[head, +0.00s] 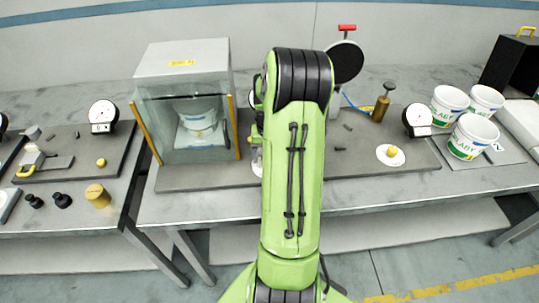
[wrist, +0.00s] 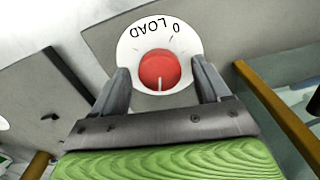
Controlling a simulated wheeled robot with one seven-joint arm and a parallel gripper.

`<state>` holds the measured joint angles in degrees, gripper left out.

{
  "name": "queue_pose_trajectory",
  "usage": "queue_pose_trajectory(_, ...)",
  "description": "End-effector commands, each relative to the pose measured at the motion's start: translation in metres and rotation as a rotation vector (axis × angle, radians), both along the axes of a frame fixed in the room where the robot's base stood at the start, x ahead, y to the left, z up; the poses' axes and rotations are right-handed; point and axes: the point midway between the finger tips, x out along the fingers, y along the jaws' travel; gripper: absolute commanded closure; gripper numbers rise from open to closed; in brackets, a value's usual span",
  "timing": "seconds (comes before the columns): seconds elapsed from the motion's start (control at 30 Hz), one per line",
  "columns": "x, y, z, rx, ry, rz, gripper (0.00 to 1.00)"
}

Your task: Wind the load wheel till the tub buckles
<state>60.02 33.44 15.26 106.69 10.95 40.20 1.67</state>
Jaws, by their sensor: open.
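The load wheel is a red round knob (wrist: 158,70) with a pale pointer line, on a white dial marked "0 LOAD" (wrist: 143,38), seen upside down in the wrist view. The pointer line is at the knob's lower edge in that view. My gripper (wrist: 160,66) is open, with one finger on each side of the knob; I cannot tell whether either finger touches it. In the head view my arm hides the gripper and the knob. A white tub (head: 196,109) stands upright inside the clear-walled case (head: 182,60), with no buckling that I can make out.
The case has yellow-edged front posts (head: 147,134). Several white tubs (head: 473,137) stand at the right of the bench. Dial gauges (head: 417,119) and a brass weight (head: 381,107) are near them. A yellow knob on a white disc (head: 391,154) lies at the front right.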

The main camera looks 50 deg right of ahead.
Motion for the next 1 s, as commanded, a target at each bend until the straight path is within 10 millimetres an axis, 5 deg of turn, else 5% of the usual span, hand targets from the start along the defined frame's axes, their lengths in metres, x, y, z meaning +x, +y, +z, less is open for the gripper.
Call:
queue_pose_trajectory(0.23,0.0,-0.001,0.015,-0.002,-0.002,0.0,0.24)
queue_pose_trajectory(0.7,0.001,0.0,0.14,-0.003,-0.002,0.001,0.24)
queue_pose_trajectory(1.0,0.0,0.0,0.158,0.001,0.001,0.001,0.24)
